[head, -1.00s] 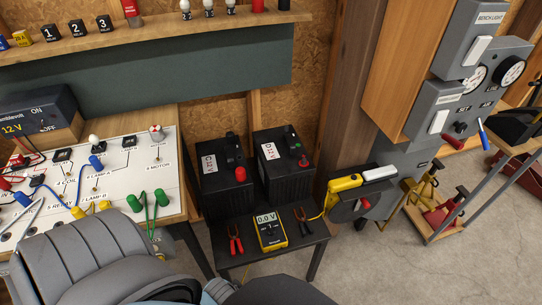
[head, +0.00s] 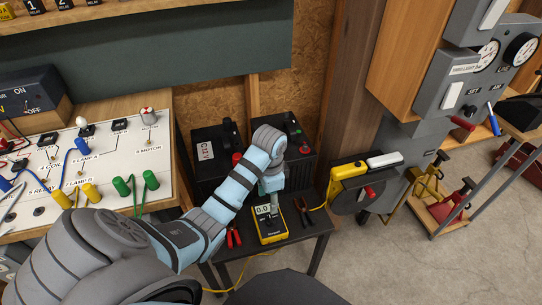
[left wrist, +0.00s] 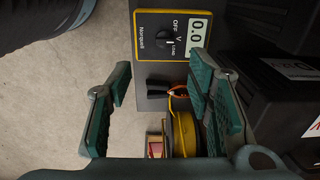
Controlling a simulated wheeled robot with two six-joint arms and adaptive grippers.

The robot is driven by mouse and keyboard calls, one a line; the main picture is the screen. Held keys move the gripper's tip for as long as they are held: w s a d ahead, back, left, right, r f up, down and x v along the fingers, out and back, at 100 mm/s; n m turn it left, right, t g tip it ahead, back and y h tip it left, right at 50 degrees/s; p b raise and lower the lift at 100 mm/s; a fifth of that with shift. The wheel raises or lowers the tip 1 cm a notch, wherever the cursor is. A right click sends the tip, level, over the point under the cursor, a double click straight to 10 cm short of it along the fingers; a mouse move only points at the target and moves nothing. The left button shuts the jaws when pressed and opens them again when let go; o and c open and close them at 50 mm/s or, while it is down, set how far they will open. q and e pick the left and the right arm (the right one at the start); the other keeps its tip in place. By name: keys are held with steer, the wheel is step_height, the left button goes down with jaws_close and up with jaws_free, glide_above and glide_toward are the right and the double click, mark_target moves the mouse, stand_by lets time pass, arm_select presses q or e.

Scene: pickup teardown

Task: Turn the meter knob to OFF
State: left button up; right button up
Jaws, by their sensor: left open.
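The yellow and black meter (head: 271,228) lies on a small black table, its display reading about 0.0. Its round black knob (left wrist: 164,41) shows clearly in the left wrist view, among the labels OFF, V and a third one too small to read surely. The knob's mark seems to face the V side, not OFF. My left gripper (head: 268,190) is over the far end of the meter, pointing down, and hides part of it. In the left wrist view the gripper (left wrist: 160,76) is open and empty, its fingers apart and clear of the knob. My right gripper is out of view.
Red-handled (head: 234,238) and dark (head: 303,210) clips lie either side of the meter on the table (head: 285,245). Two black batteries (head: 208,170) stand behind, one partly covered by my arm. A wiring board (head: 110,165) is at the left.

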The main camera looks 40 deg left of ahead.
mark_target(271, 219)
arm_select(q)
steer(key=f+b, duration=0.2)
steer(key=f, duration=0.2)
steer(key=f+b, duration=0.2)
steer(key=f, duration=0.2)
steer(key=w+f+b, duration=0.1)
steer(key=f+b, duration=0.2)
steer(key=f, duration=0.1)
steer(key=shift+a+f, duration=0.2)
steer(key=shift+a, duration=0.1)
steer(key=shift+f, duration=0.35)
